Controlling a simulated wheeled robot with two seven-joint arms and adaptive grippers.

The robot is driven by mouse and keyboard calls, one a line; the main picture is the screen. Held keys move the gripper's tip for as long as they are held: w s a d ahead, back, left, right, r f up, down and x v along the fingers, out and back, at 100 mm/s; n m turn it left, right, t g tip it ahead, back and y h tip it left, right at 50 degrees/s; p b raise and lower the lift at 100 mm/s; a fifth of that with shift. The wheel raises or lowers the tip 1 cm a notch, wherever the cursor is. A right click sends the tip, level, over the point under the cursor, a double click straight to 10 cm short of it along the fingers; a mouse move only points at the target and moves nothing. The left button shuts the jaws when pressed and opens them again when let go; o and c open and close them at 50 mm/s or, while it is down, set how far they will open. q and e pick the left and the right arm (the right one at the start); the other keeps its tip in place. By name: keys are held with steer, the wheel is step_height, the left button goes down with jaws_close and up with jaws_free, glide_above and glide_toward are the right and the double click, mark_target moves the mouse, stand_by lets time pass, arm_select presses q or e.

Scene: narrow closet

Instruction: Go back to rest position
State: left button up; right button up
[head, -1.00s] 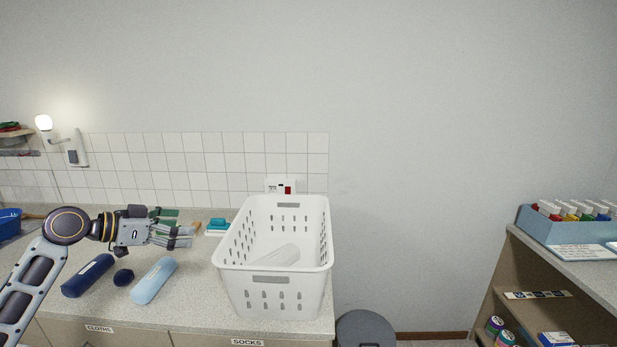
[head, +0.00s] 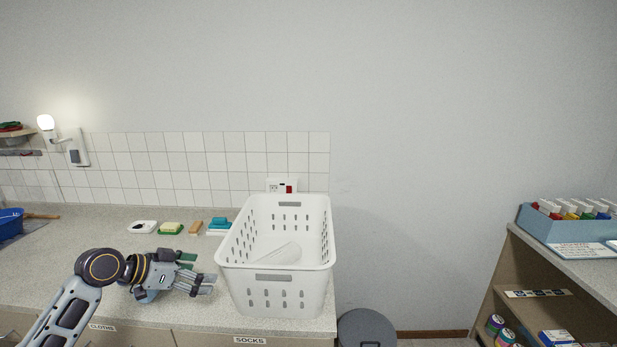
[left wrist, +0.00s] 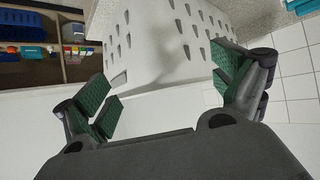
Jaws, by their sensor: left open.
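My left gripper (head: 203,272) is low over the counter, just left of the white basket (head: 275,294). It is open, and its fingers point toward the basket's side. In the left wrist view the open fingers (left wrist: 165,88) frame the basket wall (left wrist: 150,38), and nothing is held between them. My right gripper is in neither view.
The counter (head: 60,260) carries soap-like items, including a green-and-yellow sponge (head: 170,228) and teal blocks (head: 219,223) along the back. A blue basin (head: 10,222) is at far left. A grey bin (head: 366,328) stands right of the counter, and a shelf unit (head: 540,270) is at far right.

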arm_select(q)
steer(key=s+d+f+n+g+y, duration=0.2)
steer(key=s+d+f+y, duration=0.15)
steer(key=s+f, duration=0.6)
steer(key=s+d+f+n+g+y, duration=0.15)
steer(key=s+d+f, duration=0.25)
steer(key=s+f, duration=0.55)
steer(key=s+a+f+n+y, duration=0.2)
steer(key=s+f+n+y, duration=0.15)
steer(key=s, duration=0.55)
step_height(320, 180, down, 33)
steer(key=s+g, duration=0.2)
steer(key=s+a+f, duration=0.2)
steer(key=s+f, duration=0.8)
steer(key=s, duration=0.1)
steer(key=s+a+f+m+g, duration=0.1)
steer(key=s+f, duration=0.9)
steer(key=s, duration=0.1)
steer(key=shift+s+a+f, duration=0.15)
steer(key=shift+s+a, duration=0.15)
steer(key=shift+a, duration=0.05)
steer(key=shift+g+h, duration=0.25)
